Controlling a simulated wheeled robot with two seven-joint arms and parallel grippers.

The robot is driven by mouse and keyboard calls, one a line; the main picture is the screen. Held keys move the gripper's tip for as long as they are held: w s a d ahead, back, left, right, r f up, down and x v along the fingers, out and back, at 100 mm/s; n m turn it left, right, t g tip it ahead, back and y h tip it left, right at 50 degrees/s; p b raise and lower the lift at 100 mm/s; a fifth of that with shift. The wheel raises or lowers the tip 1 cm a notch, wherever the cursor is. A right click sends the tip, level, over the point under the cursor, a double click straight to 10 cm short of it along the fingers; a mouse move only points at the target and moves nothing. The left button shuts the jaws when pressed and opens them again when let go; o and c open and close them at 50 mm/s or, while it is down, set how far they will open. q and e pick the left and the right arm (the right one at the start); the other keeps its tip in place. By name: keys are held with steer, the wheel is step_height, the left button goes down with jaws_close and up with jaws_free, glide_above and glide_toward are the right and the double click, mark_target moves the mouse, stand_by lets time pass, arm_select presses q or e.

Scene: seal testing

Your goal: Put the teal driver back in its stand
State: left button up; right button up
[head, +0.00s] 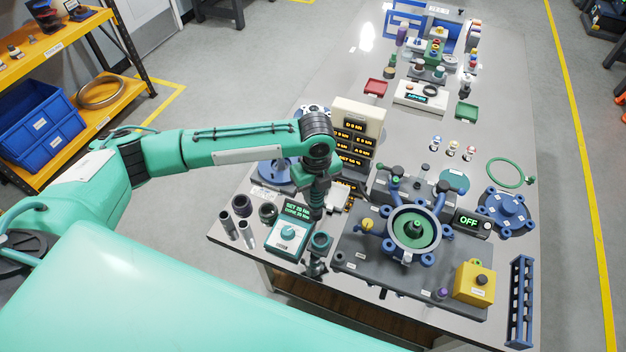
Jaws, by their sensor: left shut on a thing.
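My left arm comes in from the left and bends down over the table's near left part. My left gripper (318,188) points down and is shut on the teal driver (316,211), which looks dark here and is mostly hidden by the fingers. A dark teal ring-topped holder (321,242), which looks like the driver's stand, is just below and nearer the table's front edge. The driver appears above and behind this holder, apart from it; the exact height gap cannot be told. My right gripper is not in view.
A teal torque box (288,236) with a dial and display stands left of the holder. Dark sockets (242,206) stand further left. The grey test fixture (368,262) with a round blue-clamped seal housing (415,232) is close on the right. Displays (352,150) stand behind.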

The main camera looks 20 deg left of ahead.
mark_target(320, 201)
arm_select(q)
steer(key=m, duration=0.1)
steer(key=f+m, duration=0.1)
steer(key=m, duration=0.1)
steer(key=shift+s+d+f, duration=0.1)
steer(key=shift+d+f, duration=0.15)
steer(key=shift+d, duration=0.1)
steer(key=m, duration=0.1)
steer(key=f+m, duration=0.1)
steer(key=m, duration=0.1)
steer(key=shift+s+d+f+p, duration=0.2)
steer(key=shift+d+f+p, duration=0.05)
steer(key=shift+p, duration=0.05)
step_height(320, 201, down, 8)
steer(key=d+m+b, duration=0.1)
steer(key=m+b, duration=0.2)
steer(key=m, duration=0.3)
steer(key=shift+s+r+m+b, duration=0.2)
steer(key=shift+s+m+b, duration=0.1)
steer(key=shift+s+m, duration=0.15)
steer(key=shift+f, duration=0.15)
